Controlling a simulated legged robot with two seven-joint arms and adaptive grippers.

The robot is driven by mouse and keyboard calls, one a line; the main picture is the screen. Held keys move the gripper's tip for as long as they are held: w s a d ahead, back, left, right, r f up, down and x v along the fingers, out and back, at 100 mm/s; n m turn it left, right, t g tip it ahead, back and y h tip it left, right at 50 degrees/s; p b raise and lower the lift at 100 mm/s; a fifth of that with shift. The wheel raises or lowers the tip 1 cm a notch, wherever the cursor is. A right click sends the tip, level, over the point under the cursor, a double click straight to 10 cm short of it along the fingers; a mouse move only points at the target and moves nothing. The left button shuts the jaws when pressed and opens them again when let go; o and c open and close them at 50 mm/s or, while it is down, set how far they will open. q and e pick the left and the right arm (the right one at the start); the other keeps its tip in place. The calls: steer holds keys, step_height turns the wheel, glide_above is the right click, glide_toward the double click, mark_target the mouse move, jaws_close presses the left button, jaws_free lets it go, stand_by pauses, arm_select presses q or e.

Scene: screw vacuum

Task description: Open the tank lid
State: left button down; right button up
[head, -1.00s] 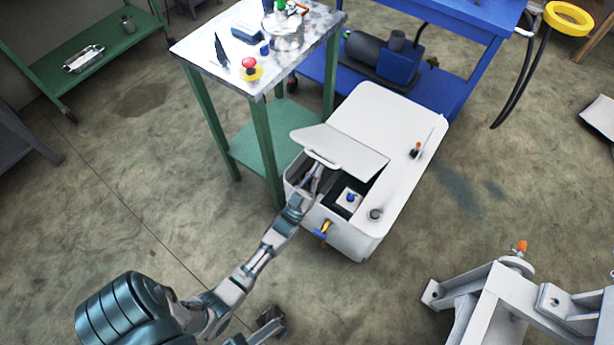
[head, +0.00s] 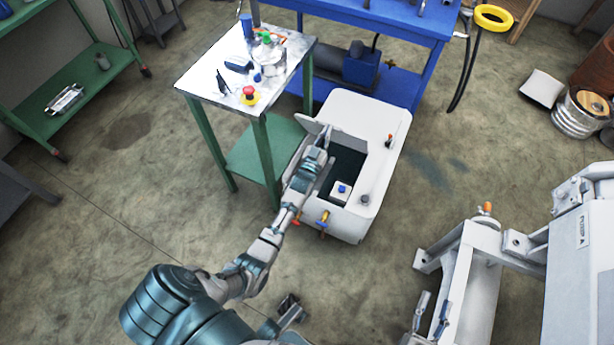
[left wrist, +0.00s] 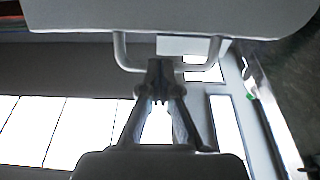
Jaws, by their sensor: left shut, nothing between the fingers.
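The white tank (head: 384,150) stands on the floor in the head view, its rectangular opening dark inside. A block with a blue knob (head: 342,189) shows in the opening. The lid (head: 312,126) is raised steeply, seen nearly edge-on at the opening's far left, partly hidden by my gripper. In the left wrist view the lid (left wrist: 170,15) fills the top, with its U-shaped handle (left wrist: 216,52) below. My left gripper (head: 326,140) is at the handle, its fingertips (left wrist: 160,72) shut and overlapping the bar in view, with nothing held. My right gripper (head: 432,316) shows at the bottom, fingers apart and empty.
A green-legged table (head: 205,84) with small items stands close left of the tank. A blue workbench (head: 405,94) is behind it. A white metal frame (head: 480,262) stands at lower right. The floor between the tank and that frame is clear.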

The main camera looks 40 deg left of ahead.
arm_select(q)
steer(key=w+r, duration=0.1)
steer(key=w, duration=0.1)
steer(key=w+a+r+g+p, duration=0.1)
steer(key=w, duration=0.1)
steer(key=w+r+g+p, duration=0.1)
steer(key=w+r, duration=0.1)
steer(key=shift+w+a+h, duration=0.3)
steer(key=shift+w, duration=0.05)
steer(key=w+a+r+g, duration=0.1)
steer(key=w+g, duration=0.1)
steer(key=w, duration=0.4)
steer(key=shift+w+a+g+h, duration=0.3)
steer(key=shift+g, duration=0.1)
arm_select(e)
steer(key=f+g, duration=0.1)
steer(key=f, duration=0.1)
steer(key=f+g, duration=0.1)
steer(key=g, duration=0.1)
steer(key=f+g+h, duration=0.1)
steer(key=f, duration=0.1)
steer(key=shift+s+d+f, duration=0.15)
steer(key=shift+d+f, duration=0.15)
steer(key=shift+d, duration=0.1)
arm_select(q)
steer(key=shift+r, duration=0.1)
arm_select(e)
steer(key=shift+g, duration=0.3)
